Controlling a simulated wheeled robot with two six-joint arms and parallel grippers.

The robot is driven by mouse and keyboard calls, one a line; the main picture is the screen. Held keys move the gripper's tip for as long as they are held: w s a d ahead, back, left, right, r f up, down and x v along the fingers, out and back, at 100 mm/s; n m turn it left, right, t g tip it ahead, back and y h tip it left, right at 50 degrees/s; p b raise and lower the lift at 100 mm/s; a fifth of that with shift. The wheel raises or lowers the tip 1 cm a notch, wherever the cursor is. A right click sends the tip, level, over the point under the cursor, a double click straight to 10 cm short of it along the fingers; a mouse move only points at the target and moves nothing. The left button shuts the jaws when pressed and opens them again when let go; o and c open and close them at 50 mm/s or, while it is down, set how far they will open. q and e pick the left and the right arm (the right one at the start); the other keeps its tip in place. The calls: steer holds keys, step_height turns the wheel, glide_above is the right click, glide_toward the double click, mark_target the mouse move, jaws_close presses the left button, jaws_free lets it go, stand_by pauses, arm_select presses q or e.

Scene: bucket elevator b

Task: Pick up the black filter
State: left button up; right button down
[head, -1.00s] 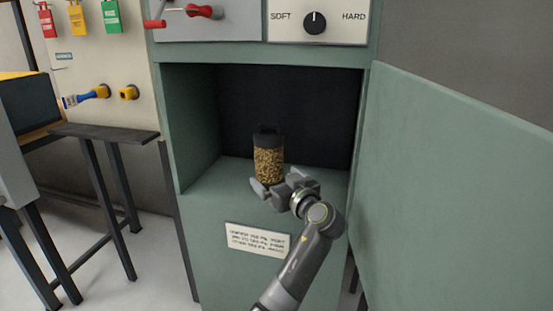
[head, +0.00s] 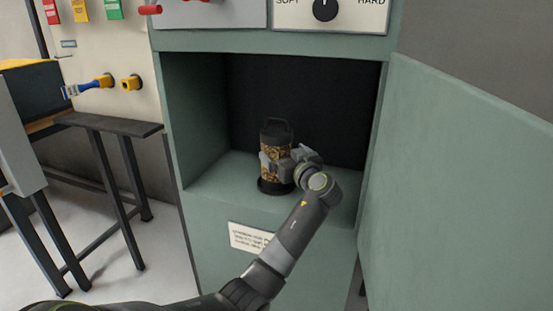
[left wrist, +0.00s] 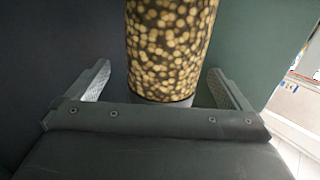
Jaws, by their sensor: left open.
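The black filter (head: 277,133) is an upright canister with a black lid, a loop handle on top, a dark round base and a see-through body full of golden pellets. It stands on the floor of the green cabinet's open compartment. My left gripper (head: 277,163) is open at the filter's mid-height and hides part of its body. In the left wrist view the filter (left wrist: 170,45) stands between the spread fingers of my left gripper (left wrist: 158,80), with a gap showing on each side. My right gripper is not in view.
The green cabinet (head: 205,215) has side walls close around the compartment. Its open door (head: 460,180) stands to the right. A hardness knob (head: 325,9) is above. A dark narrow table (head: 110,124) and a wall panel with a blue-handled brush (head: 88,86) are at left.

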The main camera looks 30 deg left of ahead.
arm_select(q)
steer(key=x, duration=0.5)
steer(key=shift+s+r, duration=0.2)
steer(key=shift+s, duration=0.05)
steer(key=shift+r, duration=0.1)
steer(key=c, duration=1.3)
